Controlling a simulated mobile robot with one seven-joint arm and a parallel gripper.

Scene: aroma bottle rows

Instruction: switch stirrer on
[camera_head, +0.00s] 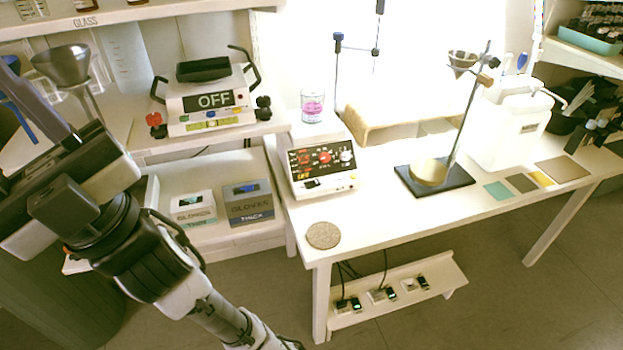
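The stirrer (321,167) appears to be the white box with a dark front panel, standing at the left end of the white table. Its panel has red and pale knobs, and small yellow lettering at its lower left seems to read OFF. A glass beaker (312,106) with pink liquid stands upright on the pale top behind the panel. My gripper (45,120) is at the far left, raised, well away from the stirrer. Its fingers are partly hidden by its own body, so I cannot tell whether they are open or shut.
A round disc (323,235) lies in front of the stirrer. A stand with a funnel (463,60) is to the right. Table between is clear.

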